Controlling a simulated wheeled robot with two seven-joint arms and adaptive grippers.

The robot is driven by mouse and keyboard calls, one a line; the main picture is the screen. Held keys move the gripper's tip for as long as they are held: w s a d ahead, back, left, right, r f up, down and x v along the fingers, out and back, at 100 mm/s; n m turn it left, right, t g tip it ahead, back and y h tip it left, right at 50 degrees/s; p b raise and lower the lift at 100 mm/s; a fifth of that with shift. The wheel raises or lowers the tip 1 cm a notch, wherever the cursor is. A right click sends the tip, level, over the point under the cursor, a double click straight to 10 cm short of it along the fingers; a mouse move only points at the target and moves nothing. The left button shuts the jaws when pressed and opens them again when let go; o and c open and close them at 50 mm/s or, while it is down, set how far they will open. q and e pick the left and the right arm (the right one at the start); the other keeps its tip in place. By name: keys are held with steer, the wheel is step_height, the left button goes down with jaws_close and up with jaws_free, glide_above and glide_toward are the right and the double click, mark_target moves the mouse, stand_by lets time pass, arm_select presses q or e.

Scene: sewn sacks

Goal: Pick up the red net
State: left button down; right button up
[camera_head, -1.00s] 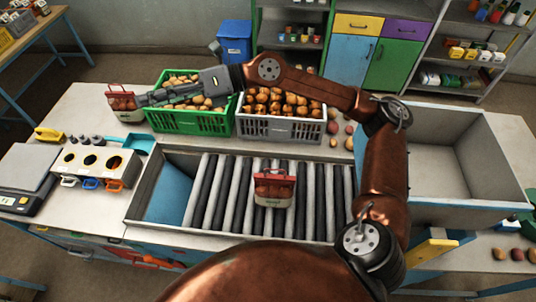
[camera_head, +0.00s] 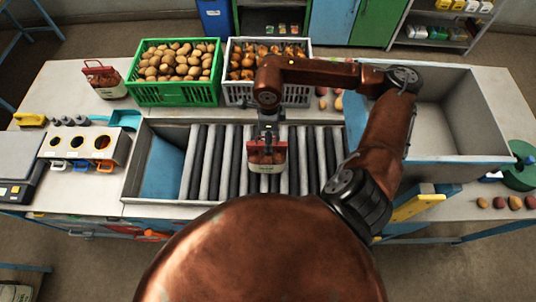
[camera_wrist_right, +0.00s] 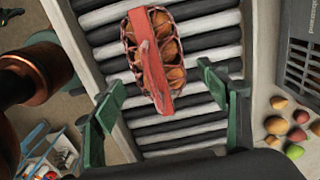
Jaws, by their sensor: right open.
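A red net (camera_head: 266,163) of round brown produce with a red band on top rests on the roller conveyor (camera_head: 216,170). It also shows in the right wrist view (camera_wrist_right: 172,48), on the grey and black rollers. My right gripper (camera_head: 267,138) is directly above this net, pointing down. In the right wrist view its green fingers (camera_wrist_right: 160,85) are apart, with the net's red band reaching toward the space between them. They are not closed on it. A similar red-topped net (camera_head: 104,82) stands on the table at the back left. My left gripper is not in view.
A green crate (camera_head: 175,94) of potatoes and a grey crate (camera_head: 238,92) of onions stand behind the conveyor. A large grey bin (camera_head: 480,143) is at the right. A holder with three round openings (camera_head: 72,157) and a scale are at the left.

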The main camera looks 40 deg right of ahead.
steer(key=f, duration=0.1)
steer(key=a+f+p, duration=0.1)
steer(key=f, duration=0.1)
steer(key=shift+f, duration=0.25)
steer(key=shift+d+f, duration=0.1)
steer(key=shift+f, duration=0.4)
steer(key=shift+s, duration=0.15)
jaws_close()
